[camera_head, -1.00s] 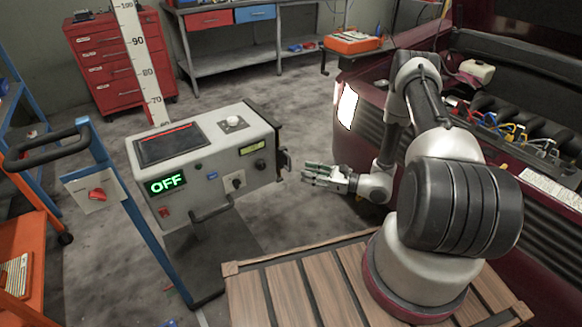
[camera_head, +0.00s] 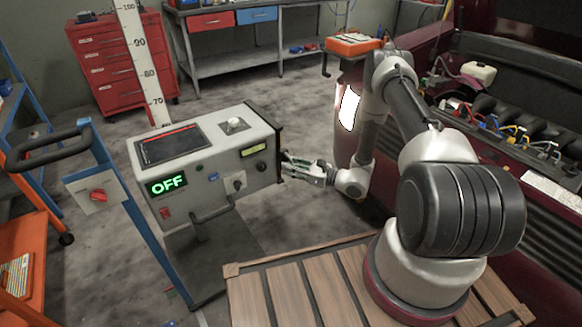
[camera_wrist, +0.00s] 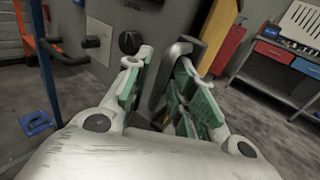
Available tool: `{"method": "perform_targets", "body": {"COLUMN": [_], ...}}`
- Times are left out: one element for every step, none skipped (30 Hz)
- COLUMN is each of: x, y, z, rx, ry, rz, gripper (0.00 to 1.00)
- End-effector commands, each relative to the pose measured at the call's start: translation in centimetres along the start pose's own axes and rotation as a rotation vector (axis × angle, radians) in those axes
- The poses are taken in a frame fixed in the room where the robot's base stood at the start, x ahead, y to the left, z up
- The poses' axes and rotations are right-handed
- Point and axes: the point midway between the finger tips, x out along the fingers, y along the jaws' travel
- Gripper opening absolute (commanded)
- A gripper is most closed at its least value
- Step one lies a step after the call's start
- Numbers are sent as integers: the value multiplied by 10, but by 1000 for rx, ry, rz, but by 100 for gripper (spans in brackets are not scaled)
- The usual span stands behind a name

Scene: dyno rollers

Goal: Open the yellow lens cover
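The grey tester box (camera_head: 207,160) shows "OFF" on its front display. In the wrist view, a yellow panel (camera_wrist: 217,32) runs along the edge of the box; I take it to be the lens cover. In the head view its face is turned away from the camera. A dark grey bar handle (camera_wrist: 177,52) stands out beside the yellow panel. My gripper (camera_head: 287,167) is at the right side of the box, by this handle. In the wrist view my gripper (camera_wrist: 163,66) has its green-padded fingers apart, with the handle between them, nearer the right finger. Contact is unclear.
A dark knob (camera_wrist: 130,42) on the box is close to the left finger. The dark red car (camera_head: 440,110) stands to the right of my gripper. A blue-framed cart (camera_head: 120,190) is at the left. A workbench (camera_head: 265,45) stands at the back, with clear floor before it.

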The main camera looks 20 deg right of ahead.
Motion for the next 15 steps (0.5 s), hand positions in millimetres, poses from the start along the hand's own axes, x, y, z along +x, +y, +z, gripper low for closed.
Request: {"method": "perform_targets", "body": {"x": [0,0,0,0,0,0,0,0,0,0,-1,-2,-3,-5,-9], "y": [0,0,0,0,0,0,0,0,0,0,0,1,2,3,5], "z": [0,0,0,0,0,0,0,0,0,0,0,0,0,0,0], "rx": [0,0,0,0,0,0,0,0,0,0,0,1,1,2,2], "ry": [0,0,0,0,0,0,0,0,0,0,0,0,0,0,0], "rz": [0,0,0,0,0,0,0,0,0,0,0,0,0,-1,-1], "gripper": [10,4,0,0,0,0,0,0,0,0,0,0,0,0,0]}}
